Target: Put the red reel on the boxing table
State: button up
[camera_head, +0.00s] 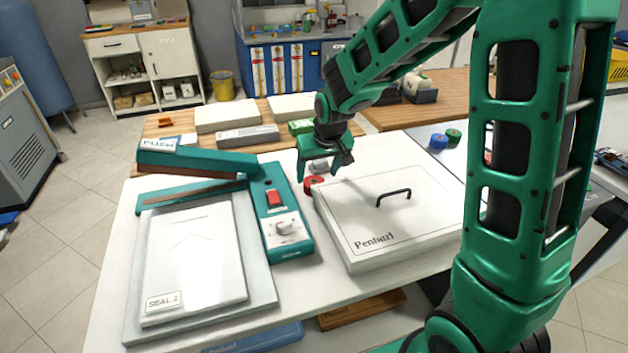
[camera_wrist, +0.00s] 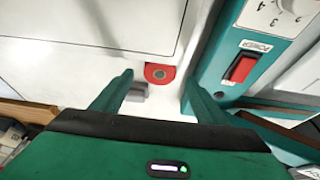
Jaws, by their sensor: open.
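The red reel (camera_head: 313,184) lies on the white table (camera_head: 110,300), between the green heat sealer and the large white lidded box. It also shows in the wrist view (camera_wrist: 160,73), just beyond and between the fingertips. My gripper (camera_head: 324,171) is open, pointing down above the reel's spot, with nothing held. Its two green fingers (camera_wrist: 157,82) are spread apart in the wrist view. A small grey block (camera_wrist: 137,92) lies close to the reel, by one finger. No surface in view is labelled as the boxing table, so I cannot tell which one it is.
The green sealer (camera_head: 285,225) stands left of the reel and the white box (camera_head: 390,215) right of it, leaving a narrow gap. A blue reel (camera_head: 438,141) and green reel (camera_head: 454,135) sit on a surface to the right. Wooden tabletops (camera_head: 450,95) lie behind.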

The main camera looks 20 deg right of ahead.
jog(key=v, duration=0.6)
jog(key=shift+m+g+h, duration=0.3)
jog(key=shift+m+h, duration=0.1)
jog(key=shift+m, duration=0.3)
jog(key=s+d, duration=0.2)
jog(key=s+d+r, duration=0.1)
jog(key=s+d, duration=0.3)
jog(key=d, duration=0.1)
jog(key=shift+r, duration=0.3)
jog(key=s+d+m+g, duration=0.2)
jog(key=s+d, duration=0.2)
jog(key=s, duration=1)
jog(key=s+d+m+g+y, duration=0.1)
jog(key=s+d+m, duration=0.2)
jog(key=s, duration=1.1)
jog(key=shift+d+r+g, duration=0.4)
jog(key=shift+d, duration=0.85)
jog(key=shift+w, duration=0.15)
